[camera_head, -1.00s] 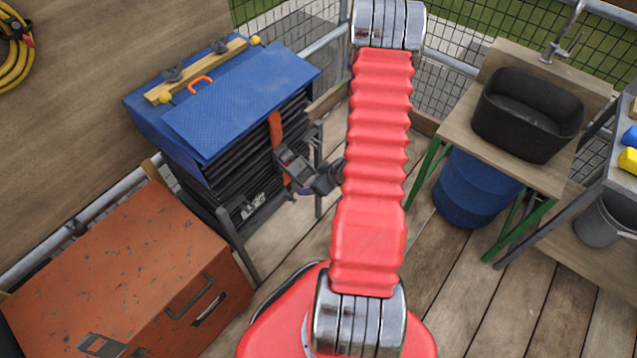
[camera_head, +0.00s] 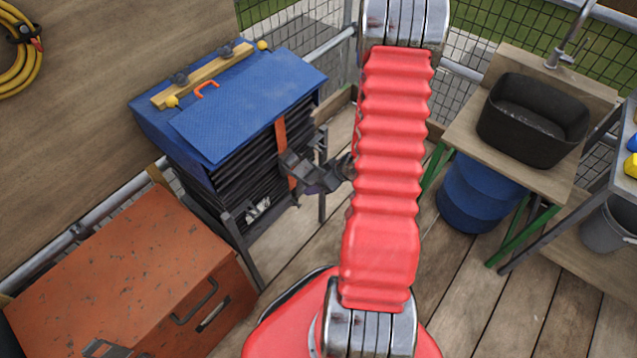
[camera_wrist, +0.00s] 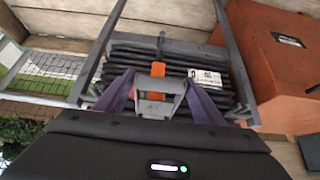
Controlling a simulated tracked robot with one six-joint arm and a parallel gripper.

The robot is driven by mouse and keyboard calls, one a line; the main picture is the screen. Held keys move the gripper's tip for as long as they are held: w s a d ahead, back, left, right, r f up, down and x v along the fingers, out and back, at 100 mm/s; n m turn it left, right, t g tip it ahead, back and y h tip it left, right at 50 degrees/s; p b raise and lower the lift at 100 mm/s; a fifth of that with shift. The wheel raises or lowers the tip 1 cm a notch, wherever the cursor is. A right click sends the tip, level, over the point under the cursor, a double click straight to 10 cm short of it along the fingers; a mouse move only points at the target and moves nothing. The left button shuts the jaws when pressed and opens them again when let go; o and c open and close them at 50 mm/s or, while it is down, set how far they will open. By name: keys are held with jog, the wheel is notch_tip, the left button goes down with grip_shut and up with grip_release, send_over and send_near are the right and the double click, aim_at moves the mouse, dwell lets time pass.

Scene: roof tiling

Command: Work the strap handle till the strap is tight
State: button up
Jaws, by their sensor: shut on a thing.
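A stack of dark sheets (camera_head: 245,170) sits on a grey metal frame (camera_head: 240,245) under a blue lid (camera_head: 250,100). An orange strap (camera_head: 280,138) runs down its front and also shows in the wrist view (camera_wrist: 158,70). A grey ratchet with its strap handle (camera_head: 300,168) sits on the strap. My gripper (camera_head: 325,180) is at the handle, in front of the stack. In the wrist view its two purple fingers (camera_wrist: 157,88) are shut on the grey handle (camera_wrist: 155,100) from both sides. My red arm hides part of the floor behind it. I cannot tell the strap's tension.
An orange chest (camera_head: 120,270) stands at left, close to the frame. A wooden stand with a black basin (camera_head: 533,118) and a blue barrel (camera_head: 478,190) are at right. A wire fence (camera_head: 480,60) closes the back. Plank floor (camera_head: 480,310) is clear at front right.

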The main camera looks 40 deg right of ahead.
jog(key=shift+w+r, duration=0.1)
jog(key=o, duration=1.5)
jog(key=shift+v, duration=6.85)
